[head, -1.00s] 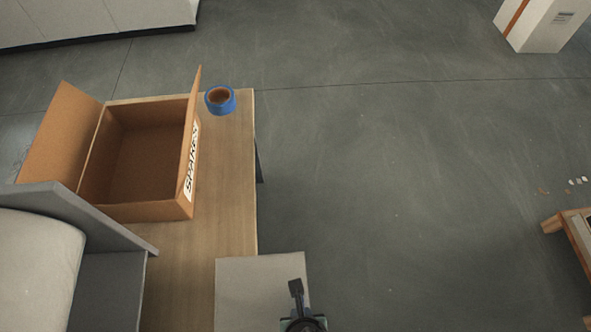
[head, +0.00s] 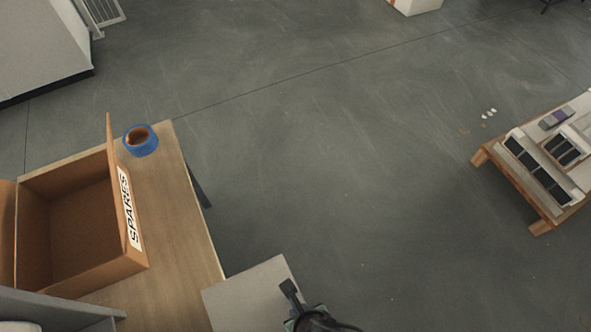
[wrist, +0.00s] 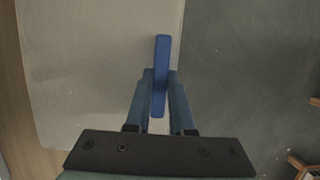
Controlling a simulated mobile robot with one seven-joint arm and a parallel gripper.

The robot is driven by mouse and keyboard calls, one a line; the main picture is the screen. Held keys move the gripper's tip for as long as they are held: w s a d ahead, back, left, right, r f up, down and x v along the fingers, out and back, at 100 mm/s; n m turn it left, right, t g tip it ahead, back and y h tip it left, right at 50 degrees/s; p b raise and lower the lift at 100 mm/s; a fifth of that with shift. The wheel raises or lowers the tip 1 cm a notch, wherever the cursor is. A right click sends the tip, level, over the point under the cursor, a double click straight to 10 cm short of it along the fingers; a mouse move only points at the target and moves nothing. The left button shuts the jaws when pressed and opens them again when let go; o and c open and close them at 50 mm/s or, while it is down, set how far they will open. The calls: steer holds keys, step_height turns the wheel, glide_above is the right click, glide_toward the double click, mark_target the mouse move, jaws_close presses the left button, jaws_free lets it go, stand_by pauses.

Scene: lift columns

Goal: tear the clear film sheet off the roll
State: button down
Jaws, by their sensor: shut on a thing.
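My gripper (wrist: 161,76) is shut on a narrow upright blue piece (wrist: 160,100), which stands between its two fingers. In the head view my gripper (head: 290,292) is at the bottom, dark and partly cut off, over the right part of a pale flat sheet or panel (head: 245,295). The pale surface also lies below the fingers in the wrist view (wrist: 90,70), with floor to its right. I cannot tell whether it is the clear film. No film roll is clearly recognisable.
A grey structure (head: 50,308) is at lower left. A low wooden bench (head: 530,170) with devices stands right. Open floor lies between.

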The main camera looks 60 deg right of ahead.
stand_by(0.4)
step_height(320, 180, up, 8)
steer(key=s+d+p, duration=0.1)
steer(key=p, duration=0.8)
steer(key=shift+s+d, duration=0.15)
steer(key=shift+d, duration=0.2)
